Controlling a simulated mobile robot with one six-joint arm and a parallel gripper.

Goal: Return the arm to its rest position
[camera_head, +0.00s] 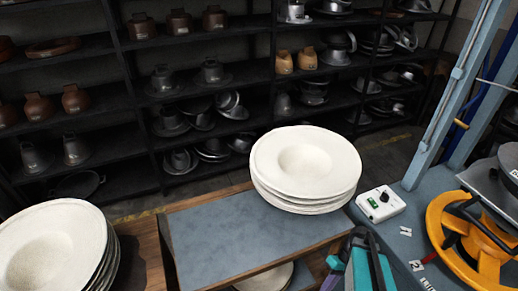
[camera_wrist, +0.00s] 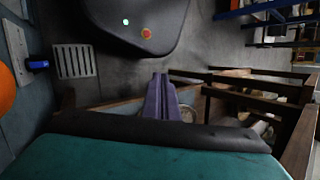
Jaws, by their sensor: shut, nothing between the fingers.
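My gripper (camera_wrist: 160,82) shows in the wrist view as two purple-grey fingers lying together in the middle of the picture. They are shut with nothing between them. They hang over a dark floor area beside wooden frame edges and touch nothing that I can see. In the head view, a teal and dark part of my arm shows at the bottom, right of the middle, beside the small table; the fingertips cannot be made out there.
A stack of cream hat blanks (camera_head: 305,163) sits on a blue-topped table (camera_head: 225,240). Another stack (camera_head: 55,250) is at lower left. A white control box (camera_head: 381,204) and a yellow handwheel (camera_head: 445,225) are at right. Shelves (camera_head: 130,100) with hat moulds stand behind.

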